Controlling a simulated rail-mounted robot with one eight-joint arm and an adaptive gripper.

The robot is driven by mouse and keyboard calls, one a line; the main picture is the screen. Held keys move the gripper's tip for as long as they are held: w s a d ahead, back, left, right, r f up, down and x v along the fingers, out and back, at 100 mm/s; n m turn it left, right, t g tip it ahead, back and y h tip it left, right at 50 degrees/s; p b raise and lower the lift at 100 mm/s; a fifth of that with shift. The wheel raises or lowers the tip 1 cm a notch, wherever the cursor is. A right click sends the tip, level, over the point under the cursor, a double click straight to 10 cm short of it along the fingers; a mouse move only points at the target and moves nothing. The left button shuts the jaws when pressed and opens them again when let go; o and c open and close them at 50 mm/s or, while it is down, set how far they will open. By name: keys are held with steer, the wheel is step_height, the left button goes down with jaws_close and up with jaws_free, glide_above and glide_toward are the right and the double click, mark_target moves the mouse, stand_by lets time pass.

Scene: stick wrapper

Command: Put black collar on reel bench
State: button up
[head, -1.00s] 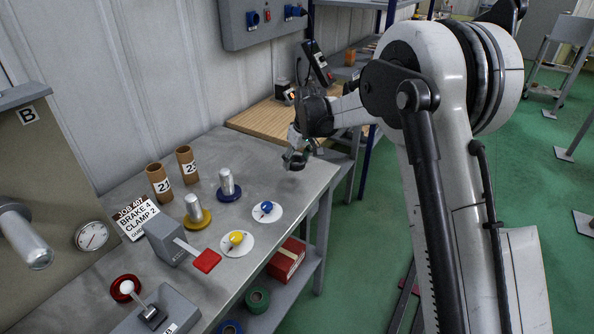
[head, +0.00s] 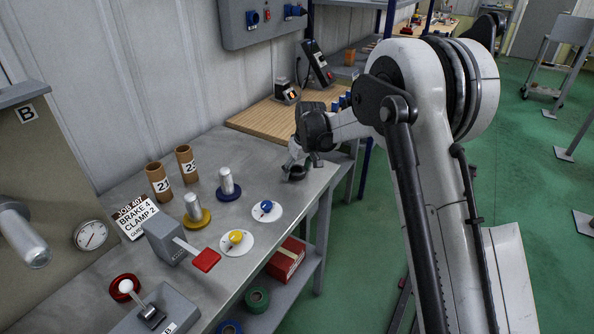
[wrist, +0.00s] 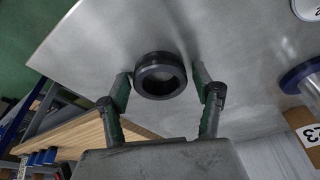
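The black collar (wrist: 161,76) is a thick dark ring. In the wrist view it appears to lie flat on the grey metal bench top (wrist: 110,35), between my gripper's fingertips (wrist: 162,82). Narrow gaps show on both sides, so my gripper is open around it. In the head view my gripper (head: 305,168) is low at the right end of the grey bench (head: 260,170), with the collar (head: 293,173) partly hidden by it. I cannot tell which bench is the reel bench.
A wooden-topped bench (head: 262,121) adjoins behind. On the grey bench stand cardboard tubes (head: 186,163), a blue-based post (head: 227,184), a yellow-based post (head: 194,208), white discs with blue (head: 267,211) and yellow (head: 237,242) knobs, and a red-handled clamp (head: 168,239).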

steer(key=shift+o, duration=0.3)
steer(key=shift+r, duration=0.1)
steer(key=shift+r, duration=0.25)
steer(key=v, duration=1.2)
steer(key=s+d+r+m+t, duration=0.1)
steer(key=s+d+r, duration=0.3)
steer(key=s, duration=0.3)
steer(key=s+d+r+m+t, duration=0.1)
steer(key=s+d+r+m, duration=0.1)
steer(key=s+d+r, duration=0.3)
steer(key=s+d+r+m, duration=0.1)
steer(key=s+d+r, duration=0.25)
steer(key=s, duration=0.45)
steer(key=s+d+f+m+t, duration=0.1)
steer(key=s+d, duration=0.1)
steer(key=s, duration=0.5)
steer(key=s+d+f+m+t+h, duration=0.1)
steer(key=s+d+f, duration=0.1)
steer(key=s, duration=0.6)
steer(key=s+d+f+m, duration=0.1)
steer(key=s+d+f, duration=0.1)
steer(key=s+d, duration=0.2)
steer(key=s, duration=0.3)
steer(key=shift+s+f+m+t+h+p, duration=0.25)
steer(key=shift+s+m+t+h+p, duration=0.05)
steer(key=shift+s+t+h+p, duration=0.1)
steer(key=shift+d, duration=0.1)
